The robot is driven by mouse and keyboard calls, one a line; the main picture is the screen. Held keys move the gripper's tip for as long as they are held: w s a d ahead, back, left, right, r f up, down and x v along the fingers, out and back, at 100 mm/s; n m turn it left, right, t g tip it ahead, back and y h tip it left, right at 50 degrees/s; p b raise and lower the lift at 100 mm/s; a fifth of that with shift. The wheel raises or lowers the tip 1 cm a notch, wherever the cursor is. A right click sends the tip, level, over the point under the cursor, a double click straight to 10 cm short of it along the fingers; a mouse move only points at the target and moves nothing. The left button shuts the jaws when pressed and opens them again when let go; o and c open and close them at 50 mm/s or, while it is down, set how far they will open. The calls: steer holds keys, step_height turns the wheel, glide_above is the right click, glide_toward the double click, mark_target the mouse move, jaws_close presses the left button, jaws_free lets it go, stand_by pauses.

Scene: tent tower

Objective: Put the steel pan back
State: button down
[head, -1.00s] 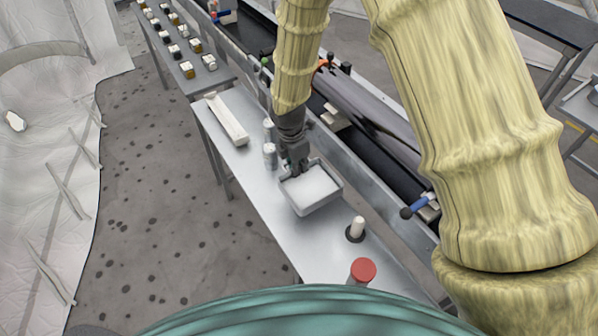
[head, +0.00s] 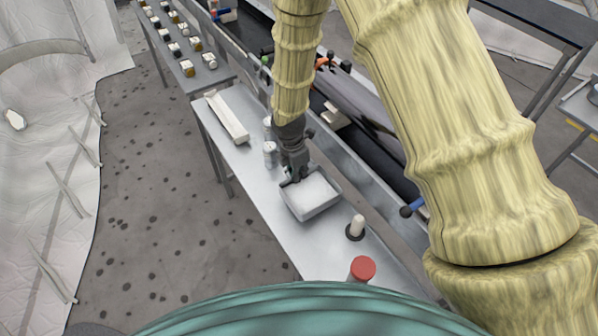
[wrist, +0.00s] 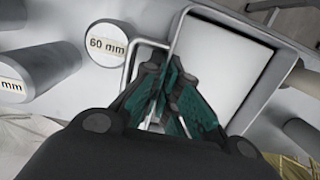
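The steel pan (head: 324,206) is a shallow grey rectangular pan with a white inside. It sits level on or just above the metal bench, in the middle of the head view. In the wrist view the pan (wrist: 228,67) is at the upper right, with a thin wire loop handle (wrist: 128,60) on its left side. My gripper (head: 291,179) is at the pan's far-left edge. In the wrist view its fingers (wrist: 163,85) are close together at the handle and rim, and seem closed on them. The exact contact is hidden by the fingers.
White-grey cylinders (head: 270,153) stand just behind the pan; one reads "60 mm" in the wrist view (wrist: 108,44). A white peg on a dark base (head: 356,227) and a red-capped container (head: 362,269) stand nearer. A long white tray (head: 228,118) lies farther back.

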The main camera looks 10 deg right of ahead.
steer(key=c, duration=1.6)
jaws_free()
steer(key=shift+c, duration=0.2)
steer(key=shift+w+r, duration=0.1)
steer(key=shift+r, duration=0.6)
step_height(320, 180, up, 12)
steer(key=a+b, duration=0.1)
steer(key=shift+s+a+f+b, duration=0.2)
steer(key=shift+s+b, duration=0.05)
steer(key=shift+b, duration=0.15)
